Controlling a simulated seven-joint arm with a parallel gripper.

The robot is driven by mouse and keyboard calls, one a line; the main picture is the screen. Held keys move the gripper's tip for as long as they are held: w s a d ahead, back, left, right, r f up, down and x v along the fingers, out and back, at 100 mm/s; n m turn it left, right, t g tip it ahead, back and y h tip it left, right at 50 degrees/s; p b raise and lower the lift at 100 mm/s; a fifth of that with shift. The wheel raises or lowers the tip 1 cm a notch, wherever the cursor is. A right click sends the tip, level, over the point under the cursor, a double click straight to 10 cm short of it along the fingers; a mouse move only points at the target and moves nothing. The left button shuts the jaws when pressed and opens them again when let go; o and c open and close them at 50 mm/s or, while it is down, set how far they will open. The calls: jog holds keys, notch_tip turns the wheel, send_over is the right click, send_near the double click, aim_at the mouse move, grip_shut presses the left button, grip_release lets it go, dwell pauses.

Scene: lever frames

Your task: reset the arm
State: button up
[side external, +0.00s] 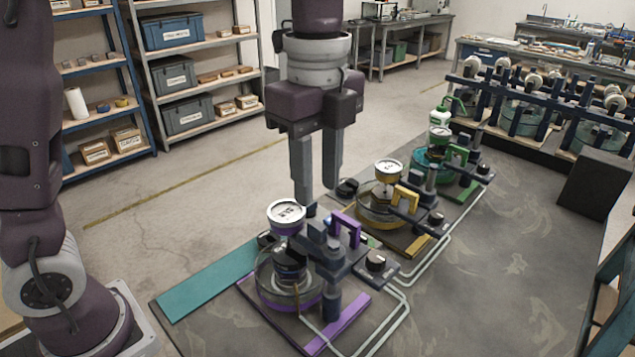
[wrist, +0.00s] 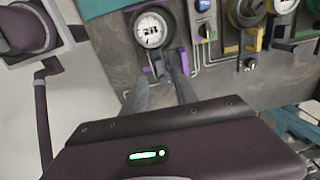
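My gripper (side external: 318,195) hangs fingers-down above the nearest lever station, just behind its white dial gauge (side external: 286,213). Its two fingers are apart with nothing visible between them; they also show apart in the wrist view (wrist: 160,82). The nearest station has a purple base strip (side external: 340,322), a purple upright bracket (side external: 345,228) and a dark lever assembly. Its gauge shows in the wrist view (wrist: 152,29) beyond the fingers. Whether the fingers touch anything is unclear.
The grey table (side external: 480,300) is bare at the front right. A teal strip (side external: 215,280) lies along its left edge. A dark box (side external: 597,184) and a rack of dark uprights (side external: 540,105) stand at the right. Pale pipes run beside the stations.

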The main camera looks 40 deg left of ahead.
dwell(0.3)
jog(key=s+a+f+n+t, duration=0.1)
jog(key=s+a+n+t, duration=0.1)
jog(key=s+a+n, duration=0.3)
jog(key=s+a+f+n+t, duration=0.1)
jog(key=s+a+n+t, duration=0.2)
jog(key=s+a+n, duration=0.3)
jog(key=s+n, duration=0.5)
jog(key=n, duration=0.2)
jog(key=shift+s+t, duration=0.2)
jog(key=shift+t, duration=0.1)
